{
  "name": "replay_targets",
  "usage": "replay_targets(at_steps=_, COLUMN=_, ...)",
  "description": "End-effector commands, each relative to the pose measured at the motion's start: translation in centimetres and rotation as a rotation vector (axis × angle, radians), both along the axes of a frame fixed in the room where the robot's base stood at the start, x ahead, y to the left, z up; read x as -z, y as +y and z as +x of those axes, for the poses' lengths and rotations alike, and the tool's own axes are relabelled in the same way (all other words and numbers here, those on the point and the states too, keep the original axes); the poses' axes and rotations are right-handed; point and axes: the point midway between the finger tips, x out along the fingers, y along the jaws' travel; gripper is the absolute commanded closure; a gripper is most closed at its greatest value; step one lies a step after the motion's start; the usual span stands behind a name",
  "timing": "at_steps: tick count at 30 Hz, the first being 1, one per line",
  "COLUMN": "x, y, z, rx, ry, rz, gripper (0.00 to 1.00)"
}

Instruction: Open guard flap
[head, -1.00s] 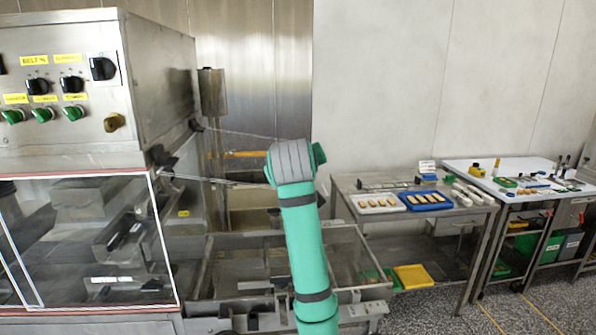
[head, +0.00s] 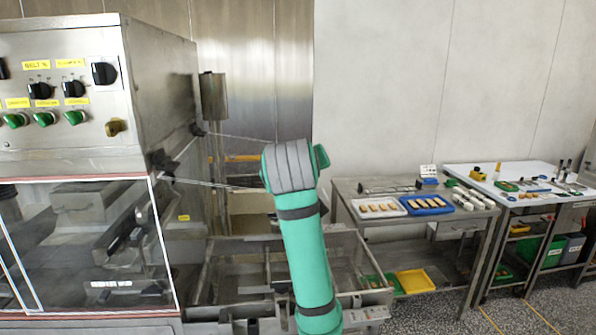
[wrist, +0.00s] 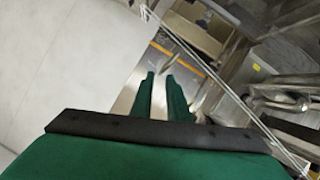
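The guard flap (head: 95,245) is a clear panel with a white-edged frame on the front of the steel machine at the left of the head view. It hangs down and looks closed, with dark machine parts showing behind it. In the wrist view my gripper (wrist: 160,78) shows two green fingers with a gap between them and nothing held. It points toward the floor and steel frames, apart from the flap. In the head view my green arm rises to the right of the machine, and the gripper is hidden behind it.
A control panel (head: 60,85) with knobs sits above the flap. An open steel frame (head: 235,275) stands right of the machine. A steel table (head: 350,190) holds a white tray (head: 378,208) and a blue tray (head: 428,206). Thin wires cross near my arm.

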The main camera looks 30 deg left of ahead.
Motion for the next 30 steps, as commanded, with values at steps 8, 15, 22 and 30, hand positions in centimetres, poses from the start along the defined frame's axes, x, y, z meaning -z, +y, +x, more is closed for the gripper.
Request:
replay_targets(at_steps=8, x=-1.6, y=-1.4, z=-3.5, rx=-0.001, ry=-0.004, rz=0.001, gripper=0.85)
replay_targets(at_steps=15, x=-1.9, y=-1.7, z=-4.2, rx=-0.002, ry=-0.003, rz=0.001, gripper=0.85)
replay_targets(at_steps=22, x=-1.8, y=-1.7, z=-4.2, rx=-0.001, ry=-0.002, rz=0.000, gripper=0.85)
replay_targets(at_steps=30, x=-1.7, y=-1.5, z=-4.3, rx=-0.007, ry=-0.009, rz=-0.002, gripper=0.85)
